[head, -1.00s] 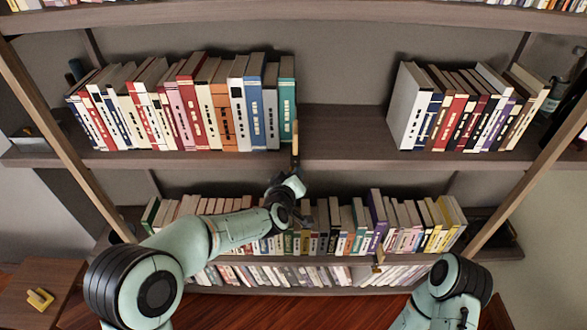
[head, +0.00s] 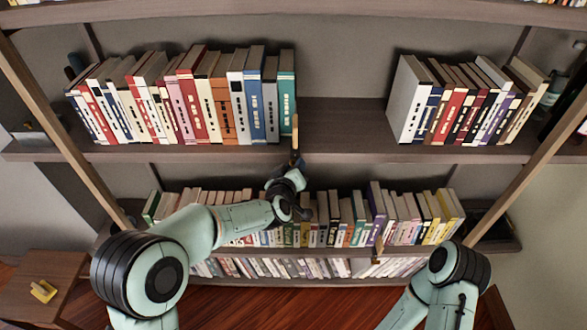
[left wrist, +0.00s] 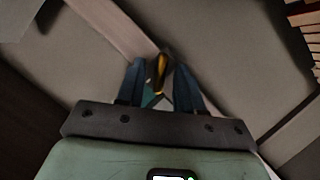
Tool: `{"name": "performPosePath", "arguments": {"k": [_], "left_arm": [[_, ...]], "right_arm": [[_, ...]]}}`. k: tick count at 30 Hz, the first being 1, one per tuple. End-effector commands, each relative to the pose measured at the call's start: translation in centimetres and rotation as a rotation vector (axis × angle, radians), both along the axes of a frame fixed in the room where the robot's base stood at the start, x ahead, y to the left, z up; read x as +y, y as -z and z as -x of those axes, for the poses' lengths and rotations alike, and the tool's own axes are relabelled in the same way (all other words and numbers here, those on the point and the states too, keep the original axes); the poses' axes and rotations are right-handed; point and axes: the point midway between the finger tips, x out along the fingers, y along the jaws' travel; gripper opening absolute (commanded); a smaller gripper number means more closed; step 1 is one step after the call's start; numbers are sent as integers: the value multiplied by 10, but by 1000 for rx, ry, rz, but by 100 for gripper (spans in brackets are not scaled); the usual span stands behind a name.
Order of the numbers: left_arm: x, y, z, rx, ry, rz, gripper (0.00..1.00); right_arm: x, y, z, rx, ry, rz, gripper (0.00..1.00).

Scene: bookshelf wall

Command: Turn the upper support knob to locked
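The upper support knob (head: 295,131) is a narrow tan-yellow handle at the front edge of the upper shelf, standing upright below the teal book. My left gripper (head: 296,163) is just below it, partly hidden by its own wrist. In the left wrist view the yellow and dark knob (left wrist: 160,66) shows between the two blue fingers of the left gripper (left wrist: 160,70). The fingers are apart, with a gap on each side of the knob; I cannot tell how deep it sits between them. Only part of my right arm shows; its gripper is out of view.
The upper shelf (head: 345,125) holds two rows of books with a bare gap between. A similar small knob (head: 377,248) sits at the lower shelf's edge. A side table (head: 62,268) with a yellow piece (head: 42,291) stands at the lower left. Slanted wooden posts flank the shelves.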

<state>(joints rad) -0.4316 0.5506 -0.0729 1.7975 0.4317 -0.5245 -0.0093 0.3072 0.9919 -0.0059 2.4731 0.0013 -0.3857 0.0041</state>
Motion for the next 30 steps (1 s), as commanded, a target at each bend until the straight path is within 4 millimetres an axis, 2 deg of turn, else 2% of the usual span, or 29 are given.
{"name": "performPosePath", "arguments": {"k": [4,7,13,21,25,30], "left_arm": [[1,0,5,2,1,0,36],[3,-4,17,1,2,1,36],[13,-17,57,0,1,3,36],[25,-36,106,-1,0,3,36],[28,-40,119,-1,-1,1,36],[29,-42,124,0,0,0,36]], "right_arm": [[0,2,2,2,0,0,0],[0,7,6,7,0,0,0],[0,19,17,19,0,0,0],[0,24,20,22,0,0,0],[0,23,20,22,0,0,0],[0,24,20,22,0,0,0]]}}
